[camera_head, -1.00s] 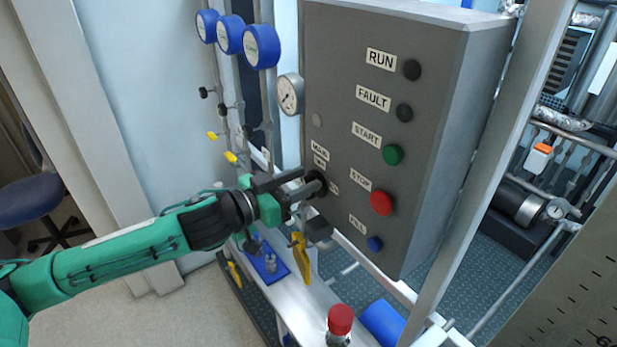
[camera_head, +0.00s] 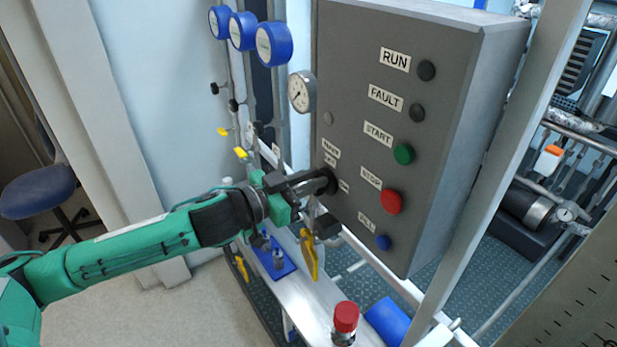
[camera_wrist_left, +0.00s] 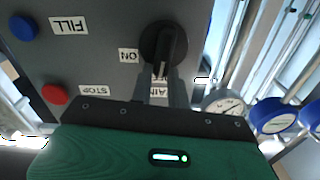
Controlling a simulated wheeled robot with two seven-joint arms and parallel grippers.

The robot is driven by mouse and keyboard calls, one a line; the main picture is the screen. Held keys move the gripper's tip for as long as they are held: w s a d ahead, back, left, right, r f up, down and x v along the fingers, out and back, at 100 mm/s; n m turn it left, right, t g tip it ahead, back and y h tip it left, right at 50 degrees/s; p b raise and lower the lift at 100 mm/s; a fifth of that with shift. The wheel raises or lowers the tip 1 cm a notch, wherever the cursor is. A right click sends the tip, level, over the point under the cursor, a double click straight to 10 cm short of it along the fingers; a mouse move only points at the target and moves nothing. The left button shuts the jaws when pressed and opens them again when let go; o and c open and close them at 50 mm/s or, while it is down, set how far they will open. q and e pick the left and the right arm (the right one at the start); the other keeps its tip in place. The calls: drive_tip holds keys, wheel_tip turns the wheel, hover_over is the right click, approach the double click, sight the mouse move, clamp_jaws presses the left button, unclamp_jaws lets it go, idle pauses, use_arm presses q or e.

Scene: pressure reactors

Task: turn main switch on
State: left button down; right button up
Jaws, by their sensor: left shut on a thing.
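The main switch is a round black knob (camera_head: 331,182) low on the left of the grey control box's front. It also shows in the left wrist view (camera_wrist_left: 164,40), with a raised bar across its face. My left gripper (camera_head: 318,183) reaches it from the left and is shut on the bar. In the left wrist view my gripper's fingers (camera_wrist_left: 156,76) stand at the knob and partly cover the MAIN label. An ON label (camera_wrist_left: 129,56) is beside the knob; that view is upside down. My right gripper is not in view.
The grey box (camera_head: 360,90) also carries a green START button (camera_head: 403,154), a red STOP button (camera_head: 391,202) and a blue FILL button (camera_head: 383,242). A pressure gauge (camera_head: 301,91) sits at its left edge.

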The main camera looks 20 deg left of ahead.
sight(332, 189)
use_arm(q)
drive_tip(key=m, duration=0.2)
drive_tip(key=m+p, duration=0.1)
drive_tip(key=m, duration=0.2)
drive_tip(key=s+d+m, duration=0.1)
drive_tip(key=m, duration=0.2)
drive_tip(key=shift+d+f+p, duration=0.1)
drive_tip(key=shift+f+p, duration=0.2)
drive_tip(key=shift+f, duration=0.1)
drive_tip(key=m, duration=0.4)
drive_tip(key=shift+s+d+f+m, duration=0.1)
drive_tip(key=shift+d+f+m, duration=0.05)
drive_tip(key=shift+f+m, duration=0.2)
drive_tip(key=shift+d+f+m+p, duration=0.1)
drive_tip(key=shift+f+m+p, duration=0.15)
drive_tip(key=shift+m, duration=0.65)
drive_tip(key=shift+f+m+p, duration=0.2)
drive_tip(key=shift+m, duration=0.65)
drive_tip(key=c, duration=1.3)
unclamp_jaws()
drive_tip(key=shift+f, duration=0.1)
drive_tip(key=shift+c, duration=0.2)
